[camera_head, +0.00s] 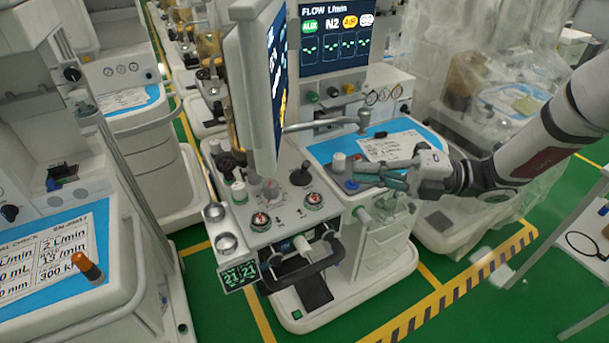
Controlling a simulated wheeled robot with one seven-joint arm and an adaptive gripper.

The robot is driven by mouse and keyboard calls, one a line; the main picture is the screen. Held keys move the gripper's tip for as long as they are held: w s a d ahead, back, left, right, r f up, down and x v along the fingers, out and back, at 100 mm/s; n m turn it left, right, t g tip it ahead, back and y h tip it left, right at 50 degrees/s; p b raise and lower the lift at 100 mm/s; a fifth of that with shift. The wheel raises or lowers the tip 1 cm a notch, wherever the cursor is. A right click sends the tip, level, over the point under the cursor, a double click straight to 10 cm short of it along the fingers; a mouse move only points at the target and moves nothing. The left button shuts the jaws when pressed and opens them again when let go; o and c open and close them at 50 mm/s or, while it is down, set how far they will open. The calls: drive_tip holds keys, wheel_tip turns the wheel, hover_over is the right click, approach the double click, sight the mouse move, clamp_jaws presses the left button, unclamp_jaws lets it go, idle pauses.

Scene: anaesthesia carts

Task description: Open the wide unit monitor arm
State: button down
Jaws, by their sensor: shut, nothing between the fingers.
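The wide unit's monitor (248,85) stands at the front left of the cart, turned nearly edge-on, with a lit screen on its right side. A thin grey monitor arm (325,124) runs from behind the monitor right to a short post (364,122) over the blue worktop. My gripper (359,176) comes in from the right with teal fingers pointing left. It is shut and empty, low over the right side of the cart, below and in front of the post. It appears apart from the arm and monitor. The monitor hides the arm's left end.
A second screen (334,38) stands at the back of the cart. The blue worktop (424,134) carries a written sheet (392,146). A control panel with knobs (287,200) is at the front. Another cart (55,245) stands left. Plastic-draped equipment (490,95) stands right.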

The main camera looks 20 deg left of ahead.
drive_tip(key=f, duration=0.1)
drive_tip(key=p, duration=0.2)
approach(260, 174)
drive_tip(key=shift+g+h, duration=0.3)
drive_tip(key=shift+g, duration=0.1)
drive_tip(key=a, duration=0.1)
drive_tip(key=a+f, duration=0.1)
drive_tip(key=a, duration=0.1)
drive_tip(key=w+a, duration=0.1)
drive_tip(key=shift+a+f, duration=0.25)
drive_tip(key=shift+a, duration=0.15)
drive_tip(key=s+a+t+p, duration=0.1)
drive_tip(key=s+a+m+t+p, duration=0.1)
drive_tip(key=a, duration=0.1)
drive_tip(key=s+a+m+t+p, duration=0.1)
drive_tip(key=a+p, duration=0.1)
drive_tip(key=shift+a+r+y, duration=0.2)
drive_tip(key=shift+r+y, duration=0.05)
drive_tip(key=shift+y, duration=0.15)
drive_tip(key=a+m+t, duration=0.1)
drive_tip(key=a, duration=0.5)
drive_tip(key=shift+s+f+p, duration=0.25)
drive_tip(key=shift+s+p, duration=0.2)
drive_tip(key=shift+s, duration=0.05)
